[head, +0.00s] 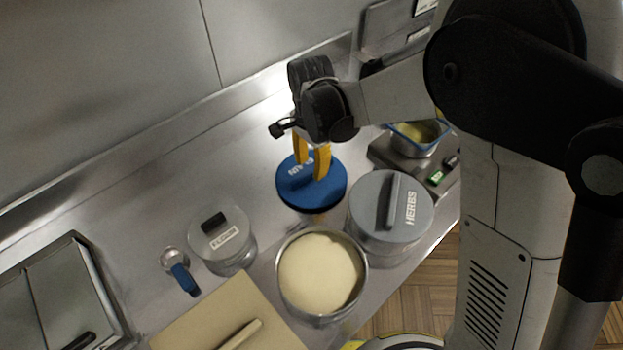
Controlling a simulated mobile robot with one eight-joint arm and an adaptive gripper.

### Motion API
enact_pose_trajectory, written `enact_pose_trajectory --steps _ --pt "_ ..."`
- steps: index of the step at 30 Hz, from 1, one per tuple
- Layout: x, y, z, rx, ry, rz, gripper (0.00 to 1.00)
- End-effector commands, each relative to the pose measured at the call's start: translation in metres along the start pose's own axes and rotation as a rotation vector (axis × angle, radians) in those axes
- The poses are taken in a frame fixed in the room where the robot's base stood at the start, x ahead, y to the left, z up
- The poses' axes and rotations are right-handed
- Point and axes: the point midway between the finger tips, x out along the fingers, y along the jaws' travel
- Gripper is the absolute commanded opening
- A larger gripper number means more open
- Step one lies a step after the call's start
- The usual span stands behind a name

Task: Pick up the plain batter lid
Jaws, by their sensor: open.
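The plain batter lid is a round blue lid (296,196) with white lettering, partly covered by my fingers, in the middle of the head view. It sits on a container that is mostly hidden beneath it. My gripper (314,172) points down over the lid from above, its two yellow fingers apart and their tips at the lid's top. The fingers hide the lid's centre, so I cannot tell whether a handle stands between them or whether they touch it.
A grey HERBS lid (372,216) on a pot stands close on the right. An open pot of pale batter (319,273) is in front. A FLOUR jar (222,240), blue-handled scoop (181,277) and board (215,318) lie left. A scale (385,150) stands behind right.

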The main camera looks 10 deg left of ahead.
Motion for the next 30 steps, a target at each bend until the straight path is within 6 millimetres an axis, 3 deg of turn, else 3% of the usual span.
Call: enact_pose_trajectory --steps 1,5,28,29,30 --pt "0.013 0.001 -0.001 0.0 0.0 0.0 0.4" --pt "0.026 0.0 -0.001 0.0 0.0 0.0 0.4" --pt "0.03 0.001 -0.001 0.0 0.0 0.0 0.4" --pt "0.03 0.001 -0.001 0.0 0.0 0.0 0.39" --pt "0.03 0.001 -0.001 0.0 0.0 0.0 0.26"
